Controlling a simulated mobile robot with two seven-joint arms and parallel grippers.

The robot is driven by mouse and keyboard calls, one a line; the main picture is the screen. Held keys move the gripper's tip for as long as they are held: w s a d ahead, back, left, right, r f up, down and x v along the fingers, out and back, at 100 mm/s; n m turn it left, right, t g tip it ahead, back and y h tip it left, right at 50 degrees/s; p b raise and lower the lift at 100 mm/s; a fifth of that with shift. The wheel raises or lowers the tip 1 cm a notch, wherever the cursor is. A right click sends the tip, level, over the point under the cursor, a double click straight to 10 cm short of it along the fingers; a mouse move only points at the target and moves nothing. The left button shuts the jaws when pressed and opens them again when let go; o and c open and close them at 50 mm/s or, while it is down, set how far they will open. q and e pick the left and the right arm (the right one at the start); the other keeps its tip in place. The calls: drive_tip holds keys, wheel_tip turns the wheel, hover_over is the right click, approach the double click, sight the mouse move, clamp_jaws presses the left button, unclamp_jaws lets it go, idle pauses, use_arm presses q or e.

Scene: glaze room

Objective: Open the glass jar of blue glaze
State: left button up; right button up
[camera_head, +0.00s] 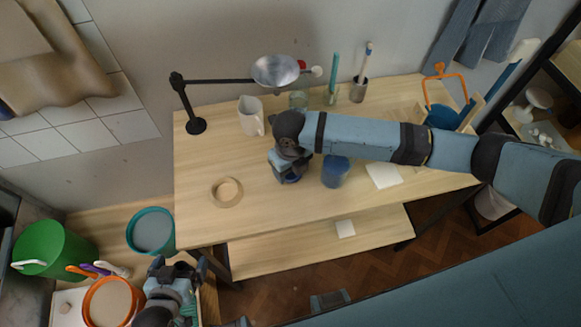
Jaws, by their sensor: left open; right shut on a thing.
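A blue jar (335,172) stands upright on the pale wooden table, just right of my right gripper and partly below my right arm. Its contents and whether it has a lid cannot be told. My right gripper (291,172) points down at the middle of the table and is shut on a small dark blue thing (292,180), mostly hidden under the fingers. I cannot tell whether this is a lid or another jar. My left gripper (179,266) is open and empty at the lower left, off the table, beside an orange bucket (110,303).
A tape ring (226,193) lies left on the table (240,222). A white pitcher (251,117), glass jar (298,100), brush cup (358,91) and lamp base (196,126) stand behind. A white tile (384,175) lies right. The table's front left is clear.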

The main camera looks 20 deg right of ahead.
drive_tip(key=shift+f, duration=0.45)
drive_tip(key=shift+f, duration=0.15)
drive_tip(key=o, duration=1)
drive_tip(key=shift+r+b, duration=0.35)
drive_tip(key=shift+r, duration=3.6)
drive_tip(key=shift+s, duration=0.1)
